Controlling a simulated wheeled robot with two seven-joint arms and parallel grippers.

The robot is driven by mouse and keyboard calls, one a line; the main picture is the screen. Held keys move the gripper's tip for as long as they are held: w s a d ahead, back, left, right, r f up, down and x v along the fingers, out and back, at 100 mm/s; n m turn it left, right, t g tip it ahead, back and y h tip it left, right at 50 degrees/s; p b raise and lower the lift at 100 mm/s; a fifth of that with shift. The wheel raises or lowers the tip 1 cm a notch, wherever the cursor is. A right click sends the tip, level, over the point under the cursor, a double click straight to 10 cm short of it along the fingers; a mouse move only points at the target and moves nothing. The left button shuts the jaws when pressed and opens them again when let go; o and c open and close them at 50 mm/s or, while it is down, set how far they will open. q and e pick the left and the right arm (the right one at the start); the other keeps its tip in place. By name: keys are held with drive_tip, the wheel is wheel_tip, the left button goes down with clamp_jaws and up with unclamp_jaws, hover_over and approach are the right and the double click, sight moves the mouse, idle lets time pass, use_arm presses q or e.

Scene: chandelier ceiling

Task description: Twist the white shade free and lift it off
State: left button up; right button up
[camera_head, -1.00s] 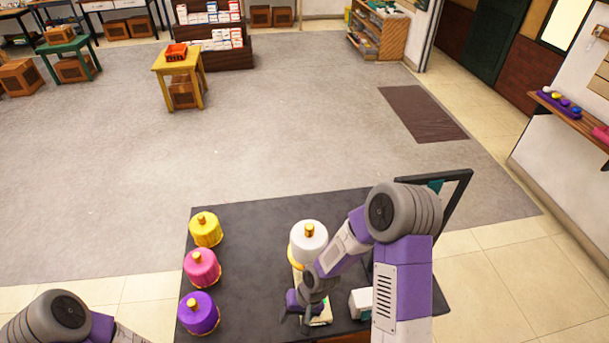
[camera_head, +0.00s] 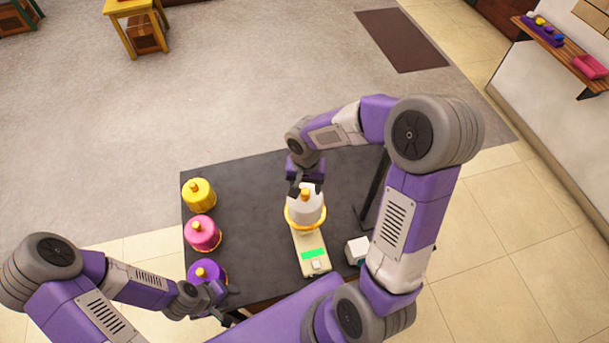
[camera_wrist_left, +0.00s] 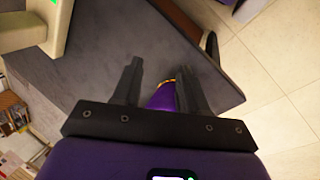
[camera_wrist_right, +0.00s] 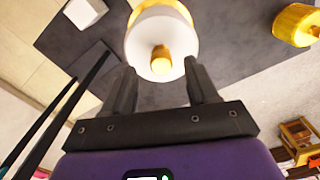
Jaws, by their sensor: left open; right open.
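The white shade (camera_head: 306,207), with a gold knob and gold rim, stands on a cream base with a green display (camera_head: 313,254) on the dark table. In the right wrist view the shade (camera_wrist_right: 144,46) lies just beyond the fingertips, its knob facing the camera. My right gripper (camera_head: 305,187) is open at the shade's far side, over its top edge; contact cannot be told. My left gripper (camera_head: 232,318) is open near the table's front-left edge, beside the purple shade (camera_head: 207,270), which partly shows between its fingers in the left wrist view (camera_wrist_left: 162,97).
A pink shade (camera_head: 202,233) and a yellow shade (camera_head: 198,195) stand along the table's left side. A small white box (camera_head: 357,250) sits right of the base, near a dark upright frame (camera_head: 373,190). The table middle-left is clear.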

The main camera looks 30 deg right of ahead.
sight(305, 202)
wheel_tip(305, 202, down, 2)
drive_tip(key=shift+w+f, duration=0.1)
drive_tip(key=shift+f, duration=0.3)
clamp_jaws()
drive_tip(key=shift+n+p, duration=0.35)
drive_tip(key=shift+n, duration=1.55)
drive_tip(key=shift+r+n+p, duration=0.1)
drive_tip(key=shift+n+p, duration=0.25)
drive_tip(key=shift+n, duration=1.55)
